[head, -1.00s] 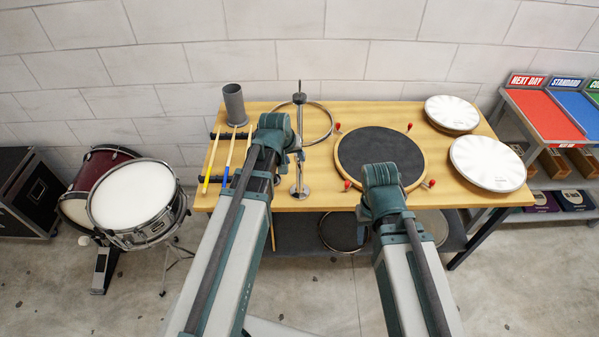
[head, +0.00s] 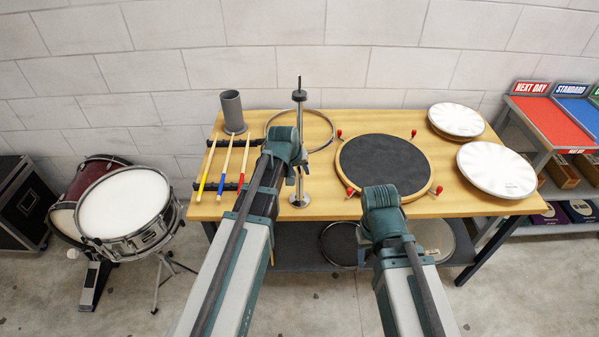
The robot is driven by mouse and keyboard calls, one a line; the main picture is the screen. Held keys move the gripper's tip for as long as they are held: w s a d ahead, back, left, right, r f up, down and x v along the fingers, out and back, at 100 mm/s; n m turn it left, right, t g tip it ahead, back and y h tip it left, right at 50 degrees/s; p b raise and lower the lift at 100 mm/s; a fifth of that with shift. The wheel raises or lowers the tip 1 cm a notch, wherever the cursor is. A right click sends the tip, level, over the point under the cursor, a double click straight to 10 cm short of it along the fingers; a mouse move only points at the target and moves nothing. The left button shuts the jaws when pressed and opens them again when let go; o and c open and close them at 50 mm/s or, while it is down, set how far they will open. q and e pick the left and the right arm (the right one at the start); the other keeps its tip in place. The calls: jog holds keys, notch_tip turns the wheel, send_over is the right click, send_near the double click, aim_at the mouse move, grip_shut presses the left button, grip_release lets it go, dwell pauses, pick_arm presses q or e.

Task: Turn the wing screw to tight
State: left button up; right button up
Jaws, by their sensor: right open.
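Three drumsticks (head: 224,170) lie on a dark rack at left, before a grey cup (head: 233,112). A metal hoop (head: 322,122) lies behind the stand. Two white drumheads (head: 496,170) are at right. A drum (head: 125,203) stands left of the bench.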

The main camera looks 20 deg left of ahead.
pick_arm(q)
grip_shut()
jog(key=shift+y, duration=0.7)
jog(key=shift+o, duration=0.7)
grip_release()
jog(key=shift+r+p, duration=0.15)
jog(key=shift+p, duration=0.2)
jog(key=p+v, duration=1.2)
jog(key=v, duration=0.1)
jog(key=shift+r, duration=0.3)
